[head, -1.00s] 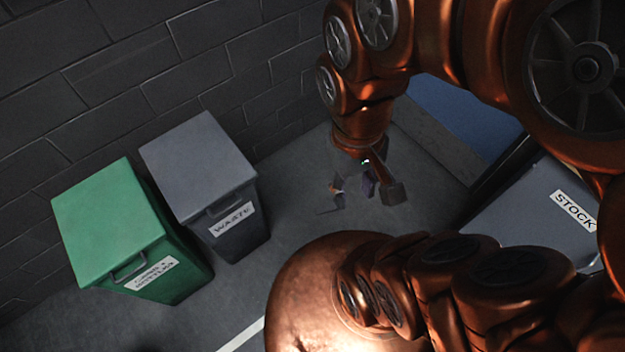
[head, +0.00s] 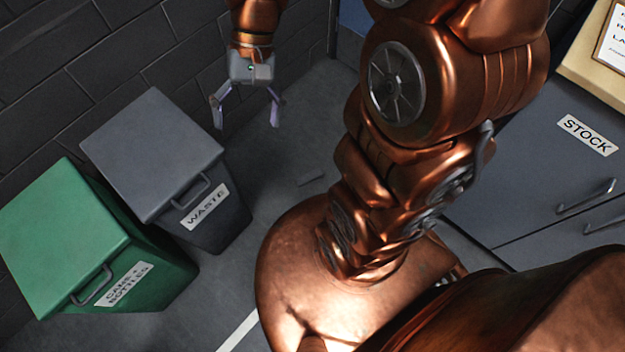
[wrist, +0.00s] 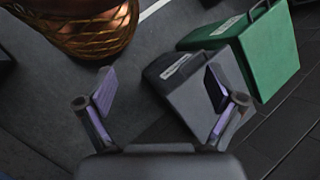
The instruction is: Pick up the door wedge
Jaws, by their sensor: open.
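A small, flat dark grey piece that looks like the door wedge (head: 311,177) lies on the grey floor in the head view, between the waste bin and my copper base. Its exact shape is hard to tell against the floor. My gripper (head: 246,112) is open and empty, up and to the left of it in the head view, near the brick wall. In the wrist view my gripper (wrist: 160,90) shows its two purple-padded fingers spread wide with nothing between them. I cannot pick out the wedge in the wrist view.
A grey waste bin (head: 152,150) and a green cans and bottles bin (head: 60,235) stand at the left by the dark brick wall. A grey stock cabinet (head: 545,165) stands at the right. The floor around the small piece is clear.

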